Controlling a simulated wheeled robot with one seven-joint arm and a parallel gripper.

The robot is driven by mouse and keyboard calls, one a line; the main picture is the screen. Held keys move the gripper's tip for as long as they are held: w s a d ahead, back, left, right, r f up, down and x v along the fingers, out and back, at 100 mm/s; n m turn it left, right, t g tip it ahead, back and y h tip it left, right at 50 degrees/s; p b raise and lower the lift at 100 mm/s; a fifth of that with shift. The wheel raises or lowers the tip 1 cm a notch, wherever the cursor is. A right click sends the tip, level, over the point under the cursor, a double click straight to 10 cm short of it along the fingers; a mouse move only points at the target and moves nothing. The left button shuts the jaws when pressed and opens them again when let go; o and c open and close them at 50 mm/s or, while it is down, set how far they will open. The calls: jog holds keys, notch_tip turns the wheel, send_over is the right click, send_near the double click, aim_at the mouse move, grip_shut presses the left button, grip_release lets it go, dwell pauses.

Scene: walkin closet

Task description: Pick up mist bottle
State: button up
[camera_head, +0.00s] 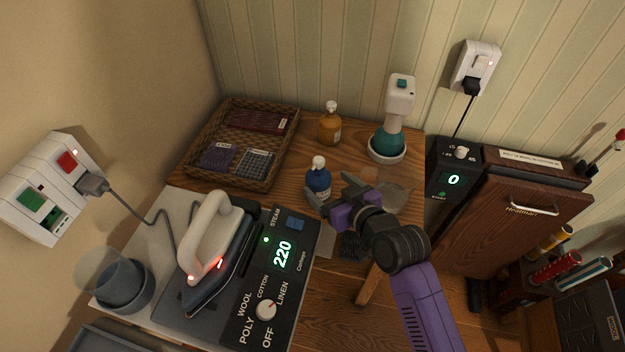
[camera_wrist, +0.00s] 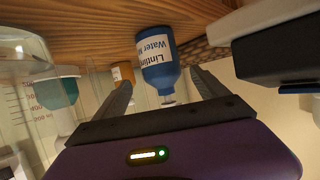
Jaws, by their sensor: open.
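A blue bottle (camera_head: 319,184) with a white top and a white label stands on the wooden table. In the wrist view the blue bottle (camera_wrist: 158,68) appears upside down, and its label reads partly "Water M". My gripper (camera_head: 334,194) is open and empty, just right of the bottle. In the wrist view the bottle shows between the two open fingers (camera_wrist: 160,82). I cannot tell how far the bottle lies between the fingertips, and no finger is seen closed on it.
An amber bottle (camera_head: 330,126) and a teal-and-white sprayer-like device (camera_head: 391,133) stand behind. A wicker tray (camera_head: 216,185) holds small packets. A clothes iron (camera_head: 210,255) and its control panel (camera_head: 262,310) showing 220 are at front left. A clear container (camera_wrist: 25,85) shows in the wrist view.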

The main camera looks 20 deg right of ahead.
aim_at(313, 173)
jog(key=x, duration=0.2)
jog(key=shift+w+a, duration=0.1)
jog(key=shift+w, duration=0.2)
jog(key=shift+p+x, duration=0.5)
jog(key=shift+x, duration=2.25)
jog(key=shift+s+a+f, duration=0.15)
jog(key=c, duration=1.7)
jog(key=shift+c, duration=0.6)
